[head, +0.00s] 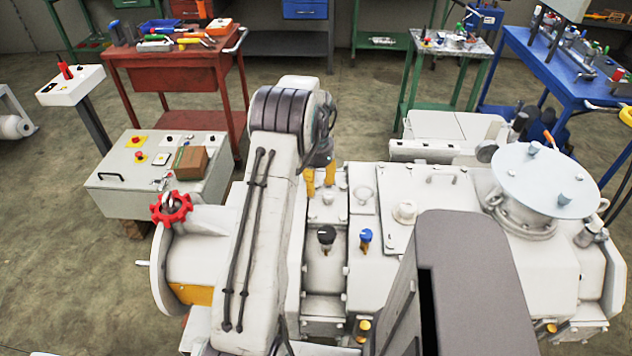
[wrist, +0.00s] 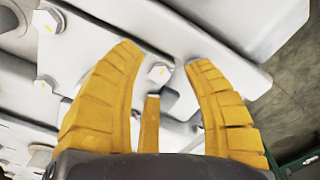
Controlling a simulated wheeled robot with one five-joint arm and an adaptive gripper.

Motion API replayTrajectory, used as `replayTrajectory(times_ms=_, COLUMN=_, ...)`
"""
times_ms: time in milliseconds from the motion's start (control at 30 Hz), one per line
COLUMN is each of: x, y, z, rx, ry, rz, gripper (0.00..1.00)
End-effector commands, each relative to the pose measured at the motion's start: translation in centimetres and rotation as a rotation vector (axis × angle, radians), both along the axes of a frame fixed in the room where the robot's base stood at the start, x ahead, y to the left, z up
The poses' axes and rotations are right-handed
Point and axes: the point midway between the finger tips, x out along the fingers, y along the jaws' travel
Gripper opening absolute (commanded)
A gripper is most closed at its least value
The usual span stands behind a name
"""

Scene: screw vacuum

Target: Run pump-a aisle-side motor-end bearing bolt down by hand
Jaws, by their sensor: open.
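The large white pump (head: 385,270) fills the middle of the head view. My gripper (head: 320,182) points down over its top, with its yellow fingers apart. In the wrist view, my gripper (wrist: 162,62) is open, with a curved finger on each side and a shorter yellow finger between them. A pale hex bolt head with a yellow mark (wrist: 158,72) shows between the two fingertips. I cannot tell whether the fingers touch it or how far it stands out. Other marked hex bolts (wrist: 47,20) (wrist: 46,83) sit to the left on the white casing (wrist: 100,30).
A red handwheel (head: 171,208) stands left of my arm. A black knob (head: 326,236) and a blue knob (head: 365,238) rise from the pump top. A grey control box (head: 140,195) carries a brown block. A red tool cart (head: 175,75) and blue table (head: 560,75) stand behind.

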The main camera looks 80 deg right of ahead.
Motion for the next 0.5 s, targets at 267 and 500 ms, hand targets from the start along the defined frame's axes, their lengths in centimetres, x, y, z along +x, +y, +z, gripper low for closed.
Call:
replayTrajectory(times_ms=267, x=0.0, y=-0.1, z=2.3, rx=-0.003, ry=0.0, rz=0.0, gripper=0.45)
replayTrajectory(times_ms=500, x=0.0, y=-0.1, z=6.5, rx=-0.005, ry=0.0, rz=0.0, gripper=0.45)
